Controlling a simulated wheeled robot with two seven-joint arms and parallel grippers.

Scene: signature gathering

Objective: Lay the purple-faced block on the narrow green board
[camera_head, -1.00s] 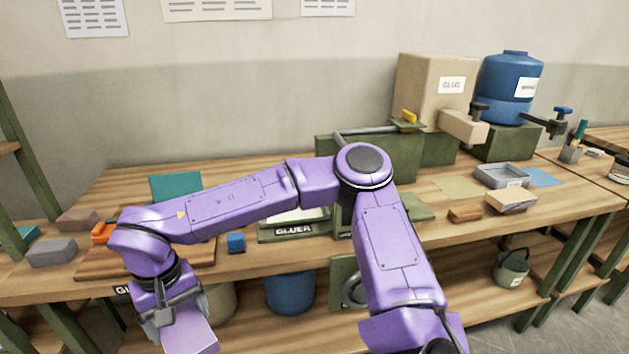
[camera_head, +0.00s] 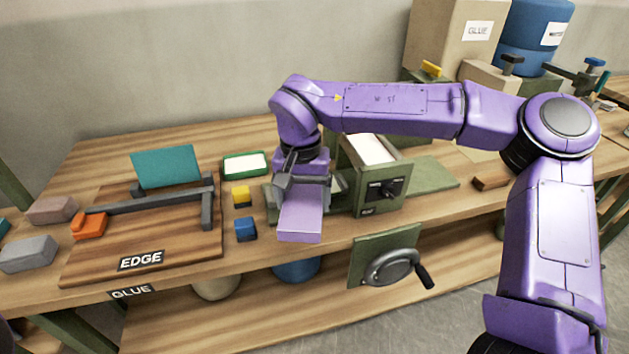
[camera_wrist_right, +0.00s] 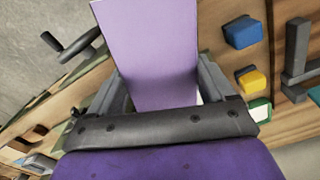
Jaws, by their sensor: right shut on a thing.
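The purple-faced block (camera_head: 300,222) is held in my right gripper (camera_head: 303,188), jaws shut on its sides. Its broad lilac face also fills the middle of the right wrist view (camera_wrist_right: 150,50). The block is over the bench's front part, right of the blue block; I cannot tell its height above the surface. A flat green board (camera_head: 430,174) lies on the bench to the right, partly behind the green glue machine. Green parts also show behind my gripper, largely covered by it; I cannot tell whether one is the narrow board. My left gripper is not in view.
The green glue machine (camera_head: 378,190) stands close right of my gripper, with a crank (camera_head: 392,268) below. A blue block (camera_head: 246,229), a yellow block (camera_head: 241,196) and a white-filled green tray (camera_head: 245,164) are left. Farther left is the EDGE board (camera_head: 190,245).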

